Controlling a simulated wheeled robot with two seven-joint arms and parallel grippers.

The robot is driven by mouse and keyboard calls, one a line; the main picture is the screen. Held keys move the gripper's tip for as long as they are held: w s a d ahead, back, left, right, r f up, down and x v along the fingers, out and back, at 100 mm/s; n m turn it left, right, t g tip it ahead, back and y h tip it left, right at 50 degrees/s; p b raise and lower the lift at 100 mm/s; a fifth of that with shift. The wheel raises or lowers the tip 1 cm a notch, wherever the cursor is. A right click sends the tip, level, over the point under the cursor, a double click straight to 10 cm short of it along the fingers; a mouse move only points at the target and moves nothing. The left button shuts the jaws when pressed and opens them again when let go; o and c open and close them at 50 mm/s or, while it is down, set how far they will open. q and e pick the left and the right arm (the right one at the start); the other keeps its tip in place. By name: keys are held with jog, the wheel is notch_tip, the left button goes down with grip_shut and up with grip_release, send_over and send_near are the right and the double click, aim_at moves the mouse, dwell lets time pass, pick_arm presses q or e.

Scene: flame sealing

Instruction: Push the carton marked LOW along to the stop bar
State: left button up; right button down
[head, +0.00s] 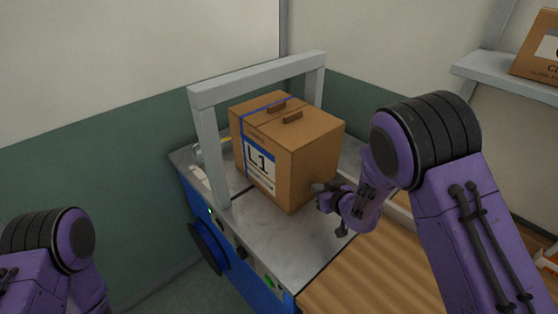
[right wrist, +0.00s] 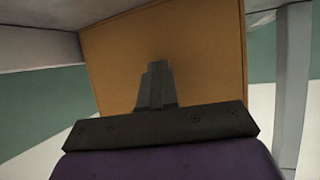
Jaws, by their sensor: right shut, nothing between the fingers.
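A brown carton (head: 312,165) stands upright on the grey metal top of a blue machine (head: 253,232), at the grey arch. Its label (head: 260,165) reads "L1" with a blue band; I cannot read LOW on it. My right gripper (head: 320,190) is shut and empty, its fingertips at the lower part of the carton's right face. In the right wrist view, the shut fingers (right wrist: 157,85) point at the carton's brown face (right wrist: 205,55); whether they touch it is unclear. No stop bar can be made out; the carton hides the surface behind it. My left gripper is out of view.
The grey arch (head: 258,79) spans the machine, its posts on either side of the carton. A wooden surface (head: 375,275) adjoins the machine at the front right. A wall shelf (head: 505,80) at the upper right holds another carton (head: 537,48).

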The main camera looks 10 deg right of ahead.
aim_at(310, 182)
jog(key=shift+w+a, duration=0.4)
jog(key=shift+w, duration=0.3)
jog(key=shift+w+a, duration=0.35)
jog(key=shift+w, duration=0.3)
jog(key=shift+w+a, duration=0.4)
jog(key=shift+w, duration=0.3)
jog(key=shift+w+a+b, duration=0.15)
jog(key=shift+w+a, duration=0.25)
jog(key=shift+w, duration=0.35)
jog(key=shift+w+a+b, duration=0.15)
jog(key=shift+w+a, duration=0.3)
jog(key=shift+w, duration=0.35)
jog(key=shift+w+a+b, duration=0.15)
jog(key=shift+w+a, duration=0.25)
jog(key=shift+w, duration=0.35)
jog(key=shift+s+d, duration=0.3)
jog(key=shift+s, duration=0.15)
jog(key=s+d, duration=0.1)
jog(key=s+d+p, duration=0.1)
jog(key=s, duration=0.1)
jog(key=shift+s+r, duration=0.1)
jog(key=shift+s, duration=0.2)
jog(key=shift+s+d+p, duration=0.25)
jog(key=shift+s+p, duration=0.05)
jog(key=shift+s, duration=0.1)
